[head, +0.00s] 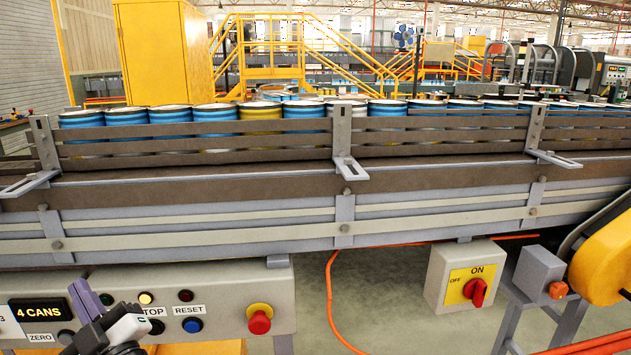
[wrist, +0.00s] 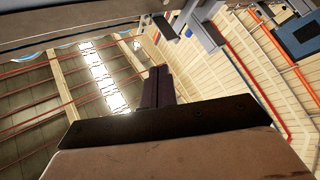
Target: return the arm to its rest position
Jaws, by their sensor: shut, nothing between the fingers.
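My gripper (head: 80,288) shows at the lower left of the head view, in front of the control panel (head: 270,288). Its dark purple fingers point up and to the left and cover part of the panel beside the "4 CANS" display (head: 38,310). In the wrist view, the fingers of my gripper (wrist: 160,70) are together with nothing between them. They point up toward the ceiling (wrist: 40,100).
A conveyor (head: 200,215) with slatted guard rails carries a row of blue and yellow cans (head: 260,111) behind the panel. A red emergency button (head: 260,320), a switch box (head: 466,275) and a yellow housing (head: 605,260) stand near. An orange cable (head: 330,290) hangs below the conveyor.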

